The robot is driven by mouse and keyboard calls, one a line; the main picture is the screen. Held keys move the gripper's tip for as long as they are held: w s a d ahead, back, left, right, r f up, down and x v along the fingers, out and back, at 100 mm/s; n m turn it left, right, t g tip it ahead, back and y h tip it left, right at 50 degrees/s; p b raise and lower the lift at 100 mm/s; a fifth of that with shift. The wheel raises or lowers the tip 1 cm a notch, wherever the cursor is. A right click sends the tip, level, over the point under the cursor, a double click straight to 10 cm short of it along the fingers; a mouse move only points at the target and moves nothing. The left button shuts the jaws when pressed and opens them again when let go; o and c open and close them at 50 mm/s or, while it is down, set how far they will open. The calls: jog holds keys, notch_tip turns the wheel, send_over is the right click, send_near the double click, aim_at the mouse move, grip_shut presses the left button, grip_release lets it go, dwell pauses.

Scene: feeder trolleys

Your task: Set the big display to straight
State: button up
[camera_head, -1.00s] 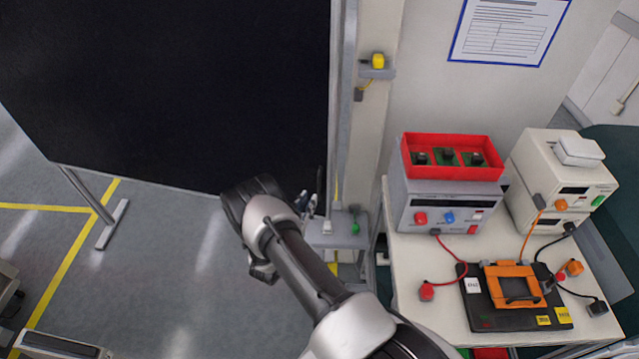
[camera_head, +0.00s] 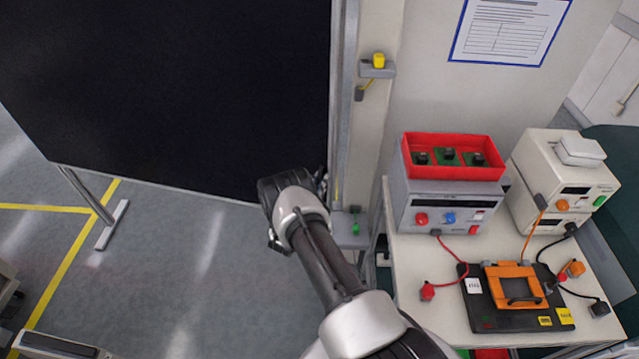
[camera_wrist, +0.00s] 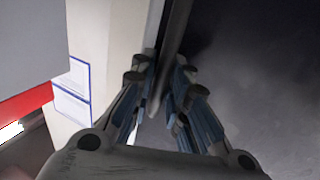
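The big display is a large black panel (camera_head: 165,85) filling the upper left of the head view, its right edge beside a grey post. My gripper (camera_wrist: 160,85) is at the lower right edge of this panel. In the head view my wrist hides most of it. In the wrist view its two blue-grey fingers are apart, on either side of a thin dark upright bar or edge (camera_wrist: 175,35). I cannot tell whether the fingers touch it. The dark panel face (camera_wrist: 255,50) fills the right of that view.
A bench (camera_head: 420,275) on the right holds a power supply (camera_head: 445,205), a red tray (camera_head: 450,172) and an orange-framed fixture (camera_head: 513,285). A small grey shelf (camera_head: 350,238) is just right of my gripper. A stand foot (camera_head: 112,225) is on the floor at left.

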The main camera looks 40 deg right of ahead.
grip_shut()
dwell(0.3)
jog(key=shift+w+d+b, duration=0.15)
jog(key=shift+d+b, duration=0.1)
jog(key=shift+b, duration=0.1)
jog(key=w+d+n+t+y+b, duration=0.1)
jog(key=w+d+b, duration=0.7)
jog(key=d+b, duration=0.2)
jog(key=shift+d+t, duration=0.3)
jog(key=shift+w, duration=0.1)
jog(key=shift+o, duration=1)
grip_release()
